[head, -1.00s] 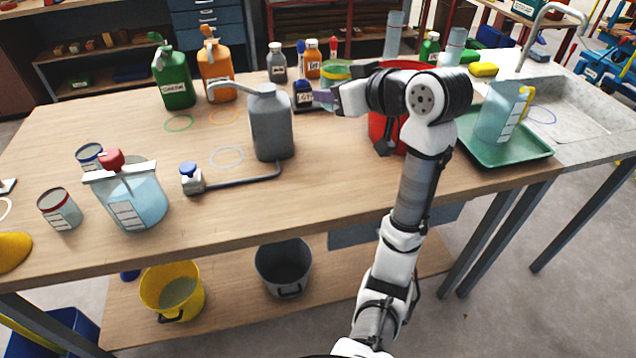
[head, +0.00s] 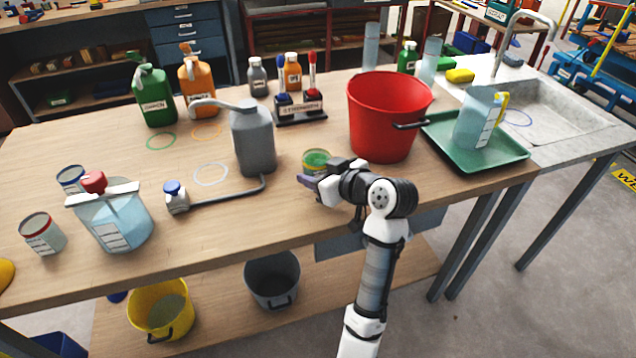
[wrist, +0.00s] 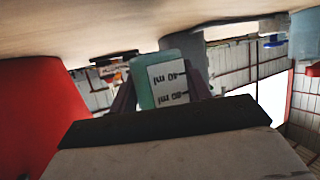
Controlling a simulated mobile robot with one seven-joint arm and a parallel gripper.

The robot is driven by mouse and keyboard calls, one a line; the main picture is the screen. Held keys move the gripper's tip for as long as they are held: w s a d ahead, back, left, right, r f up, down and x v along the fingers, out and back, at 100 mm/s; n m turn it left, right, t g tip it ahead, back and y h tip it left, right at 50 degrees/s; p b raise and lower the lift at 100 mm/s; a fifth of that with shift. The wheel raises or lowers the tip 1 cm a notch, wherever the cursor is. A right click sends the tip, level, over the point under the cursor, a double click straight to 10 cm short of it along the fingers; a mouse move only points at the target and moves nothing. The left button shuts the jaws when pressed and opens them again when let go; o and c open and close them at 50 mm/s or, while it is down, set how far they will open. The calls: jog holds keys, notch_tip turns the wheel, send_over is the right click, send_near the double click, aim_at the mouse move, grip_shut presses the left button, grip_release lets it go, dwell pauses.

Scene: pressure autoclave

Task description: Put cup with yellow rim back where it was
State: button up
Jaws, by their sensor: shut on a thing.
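The cup with the yellow rim (head: 317,158) has green contents. It is in my gripper (head: 318,177), at the front middle of the bench, left of the red bucket and right of the grey pump can. My gripper is shut on the cup from its near right side. In the wrist view, which is upside down, the cup (wrist: 172,80) shows a white label with ml marks between the dark fingers. It is close to the bench top; I cannot tell whether it touches.
The red bucket (head: 383,120) stands close behind my gripper. The grey can (head: 252,140) has a pipe to a small blue-capped bottle (head: 176,197). Cups with blue (head: 71,178) and red (head: 42,233) rims stand left. A green tray (head: 500,150) holds a pitcher (head: 478,118).

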jog(key=shift+f, duration=1.7)
jog(key=shift+f, duration=0.2)
jog(key=o, duration=1)
jog(key=shift+o, duration=0.2)
jog(key=shift+r, duration=0.1)
jog(key=shift+r+p, duration=0.3)
jog(key=b+v, duration=0.3)
jog(key=v, duration=0.9)
jog(key=shift+f, duration=0.2)
